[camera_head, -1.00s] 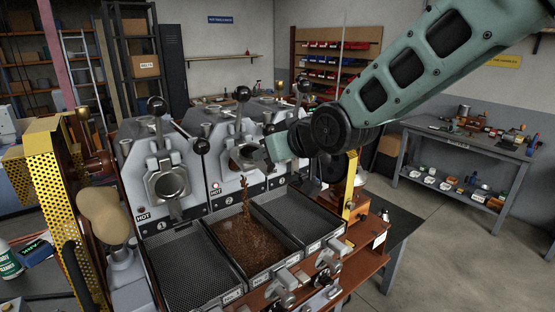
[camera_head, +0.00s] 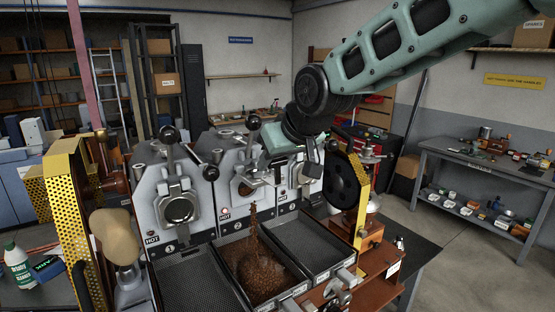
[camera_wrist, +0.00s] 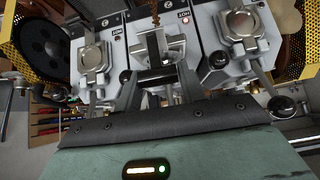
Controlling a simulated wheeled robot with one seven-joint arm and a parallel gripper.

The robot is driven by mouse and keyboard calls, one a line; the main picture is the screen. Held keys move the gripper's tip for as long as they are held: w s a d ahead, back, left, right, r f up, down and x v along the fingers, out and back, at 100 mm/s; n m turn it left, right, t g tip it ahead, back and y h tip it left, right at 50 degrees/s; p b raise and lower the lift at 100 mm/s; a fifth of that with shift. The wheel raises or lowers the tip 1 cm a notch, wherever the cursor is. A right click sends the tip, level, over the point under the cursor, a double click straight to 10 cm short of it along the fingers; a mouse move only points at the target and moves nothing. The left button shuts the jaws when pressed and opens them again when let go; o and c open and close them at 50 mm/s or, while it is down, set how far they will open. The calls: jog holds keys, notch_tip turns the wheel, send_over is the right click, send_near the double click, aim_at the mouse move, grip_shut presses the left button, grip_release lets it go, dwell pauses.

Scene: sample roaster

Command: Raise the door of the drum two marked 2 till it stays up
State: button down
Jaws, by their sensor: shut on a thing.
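Drum two (camera_head: 238,160), marked 2, is the middle of the three grey drums. Its grey door (camera_head: 264,180) stands out from the front, with the dark mouth partly showing behind it. Brown beans (camera_head: 255,232) stream from the mouth into the mesh tray (camera_head: 227,241) below. My gripper (camera_head: 270,172) is at this door, shut on its grip part; the exact contact is small and partly hidden in the head view. In the wrist view my gripper (camera_wrist: 160,78) reaches to the middle drum's front, and the bean stream (camera_wrist: 157,14) shows at the top.
Drum one's closed door (camera_head: 180,208) is at the left and drum three (camera_head: 300,178) close at the right, behind my wrist. Black ball-ended levers (camera_head: 210,172) stick out between drums. A yellow perforated guard (camera_head: 64,215) stands at far left.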

jog(key=shift+f, duration=0.15)
jog(key=c, duration=0.9)
grip_release()
jog(key=shift+w, duration=0.1)
jog(key=b+v, duration=0.6)
jog(key=v, duration=1.1)
jog(key=shift+d, duration=0.2)
jog(key=s+d+f+g+h+b, duration=0.1)
jog(key=s+d+f+g+b, duration=0.1)
jog(key=s+f, duration=0.6)
jog(key=s+d+f+g+h+b, duration=0.1)
jog(key=s+d+f+b, duration=0.3)
jog(key=f, duration=1.5)
jog(key=s+d+f+n+g+h+b, duration=0.1)
jog(key=s+d+f+g+h+b, duration=0.1)
jog(key=s+f, duration=0.9)
jog(key=shift+s+d+f+g+b, duration=0.2)
jog(key=shift+d+f+g+b, duration=0.15)
jog(key=shift+f+g, duration=0.25)
jog(key=shift+s+d+f+g+b, duration=0.15)
jog(key=shift+d+f+g+b, duration=0.2)
jog(key=shift+f, duration=0.35)
